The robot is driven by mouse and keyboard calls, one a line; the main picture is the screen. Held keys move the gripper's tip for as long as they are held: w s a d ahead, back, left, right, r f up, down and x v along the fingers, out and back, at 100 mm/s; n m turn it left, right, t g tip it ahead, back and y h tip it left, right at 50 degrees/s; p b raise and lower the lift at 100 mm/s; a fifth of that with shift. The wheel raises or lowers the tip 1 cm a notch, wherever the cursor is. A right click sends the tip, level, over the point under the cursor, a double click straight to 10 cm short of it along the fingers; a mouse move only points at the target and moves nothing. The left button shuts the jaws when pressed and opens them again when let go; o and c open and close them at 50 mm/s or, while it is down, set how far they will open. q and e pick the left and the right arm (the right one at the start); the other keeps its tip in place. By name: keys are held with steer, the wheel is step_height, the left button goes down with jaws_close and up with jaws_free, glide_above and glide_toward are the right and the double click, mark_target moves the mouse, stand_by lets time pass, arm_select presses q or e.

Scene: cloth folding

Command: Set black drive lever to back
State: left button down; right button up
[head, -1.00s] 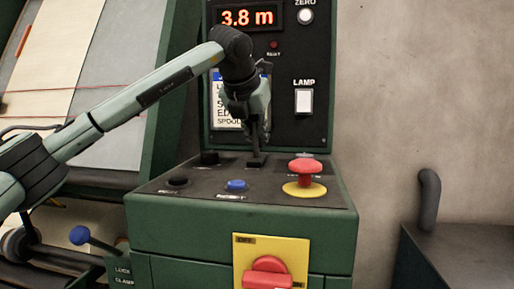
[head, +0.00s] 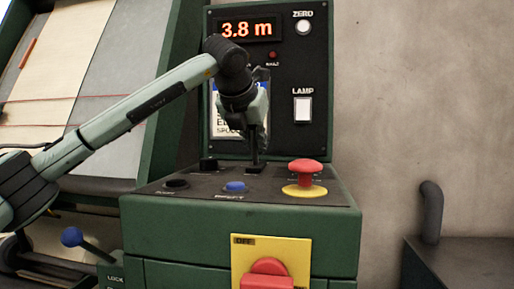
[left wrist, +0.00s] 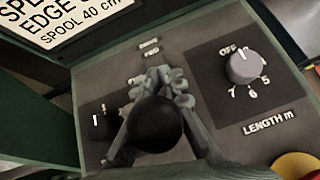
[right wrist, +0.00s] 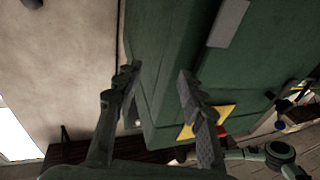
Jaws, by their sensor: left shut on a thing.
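The black drive lever stands on the sloped top of the green console (head: 180,228). Its round black knob (left wrist: 153,124) shows large in the left wrist view. My left gripper (head: 257,130) reaches down over the console from the left and is shut on the lever; its fingers (left wrist: 158,88) close around it just beyond the knob. The gripper and knob hide most of the lever's shaft and some of its markings, so I cannot tell its exact setting. My right gripper (right wrist: 157,80) is open and empty beside the console's green side, and is outside the head view.
A red mushroom button (head: 305,167) stands right of the lever, with a blue button (head: 236,187) in front. A grey length dial (left wrist: 243,68) and a small black knob (left wrist: 100,124) flank the lever. A blue-knobbed clamp lever (head: 72,237) is at lower left.

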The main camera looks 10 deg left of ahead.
arm_select(q)
steer(key=c, duration=1.6)
jaws_free()
steer(key=shift+s, duration=0.1)
steer(key=shift+o, duration=0.2)
steer(key=v, duration=1.2)
steer(key=shift+a, duration=0.1)
